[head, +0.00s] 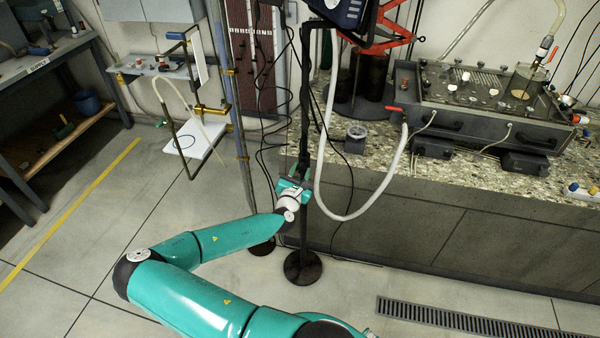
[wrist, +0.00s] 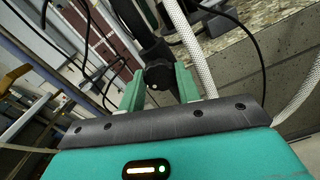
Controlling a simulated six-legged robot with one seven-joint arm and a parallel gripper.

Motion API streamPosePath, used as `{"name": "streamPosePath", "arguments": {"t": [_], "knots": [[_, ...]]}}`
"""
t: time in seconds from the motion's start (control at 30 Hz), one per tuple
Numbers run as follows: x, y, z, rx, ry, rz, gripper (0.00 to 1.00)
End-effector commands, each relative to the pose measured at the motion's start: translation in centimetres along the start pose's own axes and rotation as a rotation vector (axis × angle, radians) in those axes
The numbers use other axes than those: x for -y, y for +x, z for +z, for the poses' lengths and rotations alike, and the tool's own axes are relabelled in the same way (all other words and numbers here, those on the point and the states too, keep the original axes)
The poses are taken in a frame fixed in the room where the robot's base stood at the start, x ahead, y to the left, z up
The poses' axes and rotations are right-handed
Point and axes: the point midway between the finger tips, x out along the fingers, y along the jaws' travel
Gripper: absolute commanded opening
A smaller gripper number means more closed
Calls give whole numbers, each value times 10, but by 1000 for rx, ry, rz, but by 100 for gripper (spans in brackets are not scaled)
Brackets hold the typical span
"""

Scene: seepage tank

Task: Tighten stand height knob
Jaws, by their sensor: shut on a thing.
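The stand is a dark upright pole (head: 304,110) on a round black base (head: 303,267), in front of the stone-topped bench. My gripper (head: 295,187) is at the pole, about halfway up, and hides that part of the stand in the head view. In the wrist view the black height knob (wrist: 159,75) sits between the two green fingers of my gripper (wrist: 160,84), which are shut on it. The dark pole (wrist: 128,18) rises behind the knob. Whether the knob is turned tight cannot be seen.
A white hose (head: 345,217) hangs in a loop just right of the stand, and black cables hang close by. The bench (head: 450,225) with the seepage tank (head: 490,108) stands at the right. A second round base (head: 262,247) is near the stand. Floor at the left is clear.

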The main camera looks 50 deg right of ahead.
Motion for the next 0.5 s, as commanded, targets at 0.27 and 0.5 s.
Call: {"name": "streamPosePath", "arguments": {"t": [0.27, 0.5], "knots": [[0, 0, 0, 1, 183, 0, 11], [0, 0, 0, 0, 408, -1, 11]]}}
